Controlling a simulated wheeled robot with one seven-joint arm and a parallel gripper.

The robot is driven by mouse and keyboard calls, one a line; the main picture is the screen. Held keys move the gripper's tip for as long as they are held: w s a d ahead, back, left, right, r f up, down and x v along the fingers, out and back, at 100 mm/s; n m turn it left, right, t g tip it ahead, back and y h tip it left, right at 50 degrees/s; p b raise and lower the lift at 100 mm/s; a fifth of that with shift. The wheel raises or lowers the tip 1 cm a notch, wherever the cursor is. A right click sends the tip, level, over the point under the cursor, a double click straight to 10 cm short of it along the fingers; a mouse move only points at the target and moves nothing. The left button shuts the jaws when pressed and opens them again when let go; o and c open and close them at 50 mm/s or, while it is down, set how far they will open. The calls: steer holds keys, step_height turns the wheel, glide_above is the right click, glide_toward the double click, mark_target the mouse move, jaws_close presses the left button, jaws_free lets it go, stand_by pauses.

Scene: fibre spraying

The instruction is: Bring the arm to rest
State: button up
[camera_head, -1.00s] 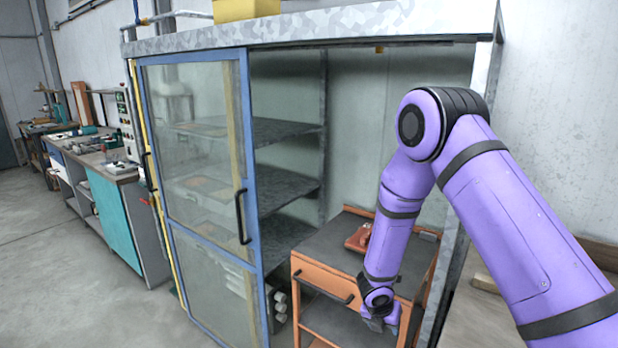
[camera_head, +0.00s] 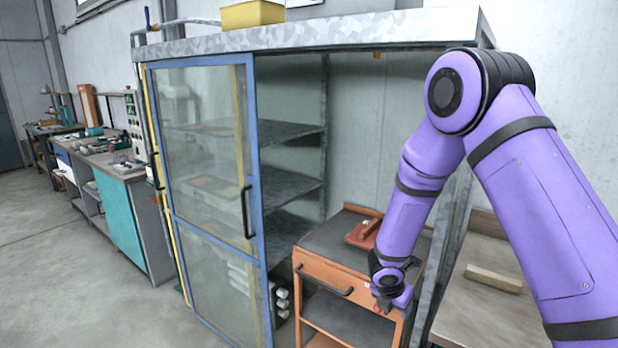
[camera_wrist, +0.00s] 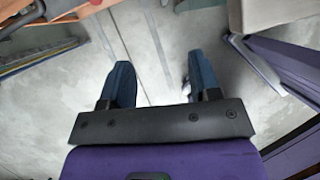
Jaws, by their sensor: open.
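My purple arm (camera_head: 545,195) comes in from the right of the head view, bent at a high elbow, with its forearm hanging down in front of the orange cart (camera_head: 322,272). My gripper (camera_wrist: 161,82) is open in the wrist view, its two blue-grey fingers wide apart with only bare floor between them. In the head view my gripper is small and low by the cart's front right, and its fingertips are hard to make out.
A cabinet with a blue-framed glass door (camera_head: 252,160) stands left of the cart. A reddish-brown object (camera_head: 363,233) lies on the cart top, partly behind my forearm. A wooden block (camera_head: 494,278) lies on a bench (camera_head: 465,312) at right. Open floor (camera_head: 80,280) is at left.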

steer(key=s+d+r+m, duration=0.3)
steer(key=r+m, duration=0.2)
steer(key=r, duration=0.4)
steer(key=s+d+r+m, duration=0.2)
steer(key=s+r+m, duration=0.15)
steer(key=r, duration=0.55)
steer(key=s+d+r+m, duration=0.25)
steer(key=r+m, duration=0.25)
steer(key=r, duration=0.4)
steer(key=s+r+m+y, duration=0.1)
steer(key=s+r+m, duration=0.3)
steer(key=s, duration=0.3)
steer(key=s+r+m+t+y, duration=0.1)
steer(key=s+r+m, duration=0.3)
steer(key=s, duration=0.4)
steer(key=s+r+m+t+y, duration=0.1)
steer(key=s+r+m, duration=0.3)
steer(key=s+m, duration=0.2)
steer(key=shift+s+r+y, duration=0.2)
steer(key=shift+s+y, duration=0.1)
steer(key=shift+s, duration=0.85)
steer(key=shift+d, duration=0.1)
